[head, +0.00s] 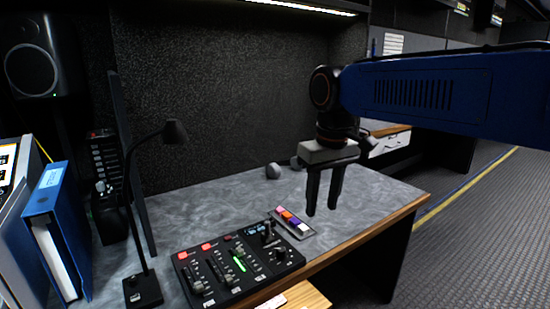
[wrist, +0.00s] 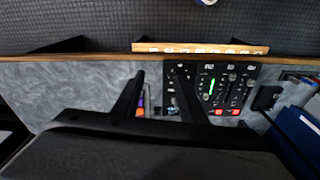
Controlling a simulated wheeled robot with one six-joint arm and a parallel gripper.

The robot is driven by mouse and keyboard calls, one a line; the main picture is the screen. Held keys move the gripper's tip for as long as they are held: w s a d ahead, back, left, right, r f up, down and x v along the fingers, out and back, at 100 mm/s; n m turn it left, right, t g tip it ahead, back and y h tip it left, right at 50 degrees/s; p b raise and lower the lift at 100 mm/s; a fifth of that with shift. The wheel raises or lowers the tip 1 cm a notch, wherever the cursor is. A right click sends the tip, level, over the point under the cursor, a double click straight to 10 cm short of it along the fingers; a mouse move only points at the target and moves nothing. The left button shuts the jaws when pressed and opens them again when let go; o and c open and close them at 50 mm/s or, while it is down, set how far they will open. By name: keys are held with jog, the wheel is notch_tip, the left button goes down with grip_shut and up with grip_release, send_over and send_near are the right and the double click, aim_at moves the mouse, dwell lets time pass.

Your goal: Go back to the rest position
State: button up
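My gripper (head: 322,207) hangs from the blue arm above the right part of the grey desk (head: 375,200), pointing down. Its two dark fingers are apart with a gap between them, and nothing is held. In the wrist view the fingers of my gripper (wrist: 160,82) also stand apart, with bare desk top and part of the button strip between them.
A black mixer panel (head: 240,262) lies at the desk's front, beside a strip of coloured buttons (head: 291,222). A black lamp (head: 145,288), a blue binder (head: 58,230) and a speaker (head: 35,60) are at left. A small grey object (head: 273,171) lies behind. Open floor (head: 480,240) is at right.

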jog(key=s+d+f+m+t, duration=0.3)
jog(key=s+d+f+m, duration=0.2)
jog(key=s+d+f, duration=1.1)
jog(key=shift+s+d+t, duration=0.4)
jog(key=shift+s+d, duration=0.4)
jog(key=shift+d, duration=0.2)
jog(key=shift+r, duration=0.1)
notch_tip(320, 180, up, 18)
jog(key=n+g, duration=0.5)
jog(key=n, duration=0.2)
send_over(281, 249)
notch_tip(281, 249, down, 18)
jog(key=shift+r, duration=0.15)
